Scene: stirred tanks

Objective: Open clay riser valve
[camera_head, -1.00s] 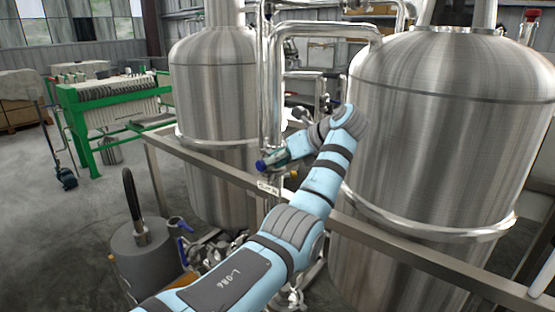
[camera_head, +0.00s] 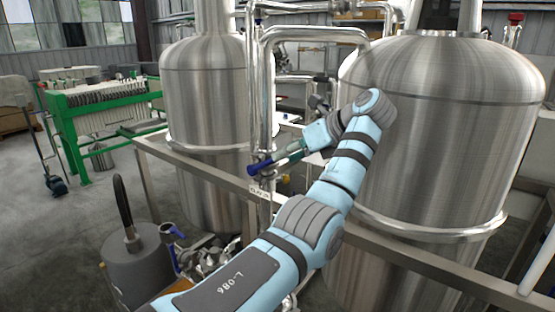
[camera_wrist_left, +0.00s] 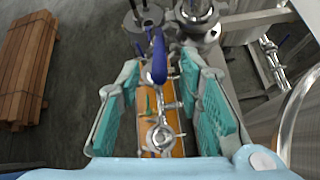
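The clay riser valve's blue handle (camera_head: 260,169) shows on the steel riser pipe between the two tanks, just above a small white tag (camera_head: 261,190). My left gripper (camera_head: 275,162) is beside it in the head view. In the left wrist view, the blue handle (camera_wrist_left: 159,62) points up between the two teal-padded fingers of my left gripper (camera_wrist_left: 160,78). The fingers are spread wide, with visible gaps on both sides of the handle. The valve body is partly hidden by the gripper in the head view. My right gripper is not in view.
Steel tanks stand left (camera_head: 205,110) and right (camera_head: 440,130) of the riser. A metal rail (camera_head: 215,180) crosses in front. A grey pump drum (camera_head: 140,265) and low piping with another blue handle (camera_head: 175,232) are below. A green filter press (camera_head: 90,110) stands at left.

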